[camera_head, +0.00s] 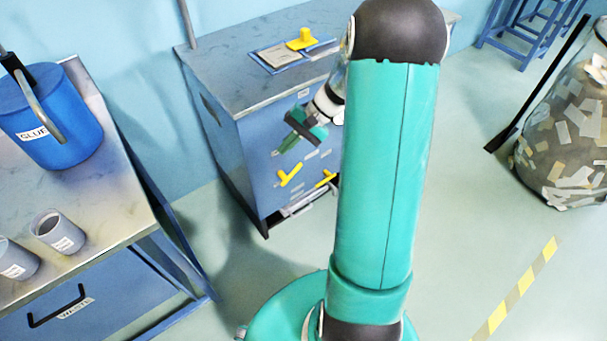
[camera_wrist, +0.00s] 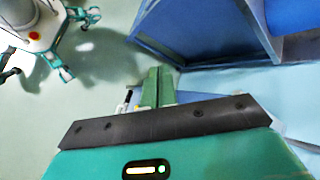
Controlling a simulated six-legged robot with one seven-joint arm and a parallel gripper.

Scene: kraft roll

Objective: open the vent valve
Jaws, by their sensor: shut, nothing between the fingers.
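Two yellow handles sit low on the front of the blue cabinet (camera_head: 222,140): a left one (camera_head: 290,175) and a right one (camera_head: 326,179). The small labels near them are too small to read, so I cannot tell which is the vent valve. My gripper (camera_head: 283,149) is in front of the cabinet, just above the left handle in the head view and apart from it. Its green fingers are shut and empty; they also show in the wrist view (camera_wrist: 158,88). No yellow handle is recognizable in the wrist view.
On the cabinet top are a blue-edged tray (camera_head: 276,57) and a yellow piece (camera_head: 302,39). At left, a workbench (camera_head: 115,175) holds a blue glue bucket (camera_head: 60,125) and grey cups (camera_head: 58,232). A bin of scraps (camera_head: 570,130) stands right. The floor between is clear.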

